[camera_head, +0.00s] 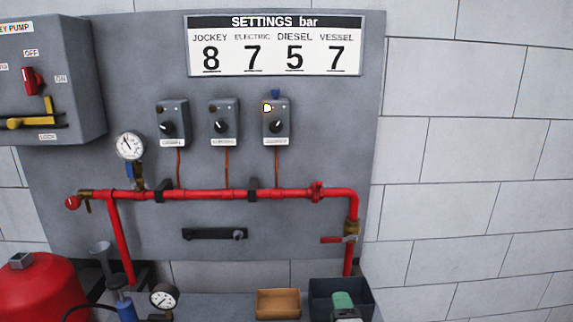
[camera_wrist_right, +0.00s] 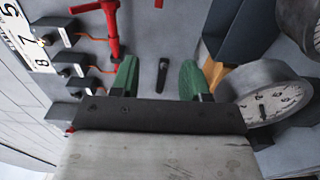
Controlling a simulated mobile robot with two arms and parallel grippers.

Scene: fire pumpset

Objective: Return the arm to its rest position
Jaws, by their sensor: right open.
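My right gripper (camera_head: 343,304) shows at the bottom edge of the head view, in front of the dark blue bin. Only its green tip and a little grey below it show there. In the right wrist view my right gripper (camera_wrist_right: 158,80) has its two green fingers spread apart, with nothing held between them. A dark bar (camera_wrist_right: 162,75) on the wall panel shows beyond the gap, apart from the fingers. My left gripper is not in view.
The dark blue bin (camera_head: 322,290) and a tan tray (camera_head: 278,304) stand below the panel. A loose-standing gauge (camera_head: 164,297) and a red vessel (camera_head: 40,290) are at lower left. Red pipework (camera_head: 230,194) crosses the panel. The right wall area is clear.

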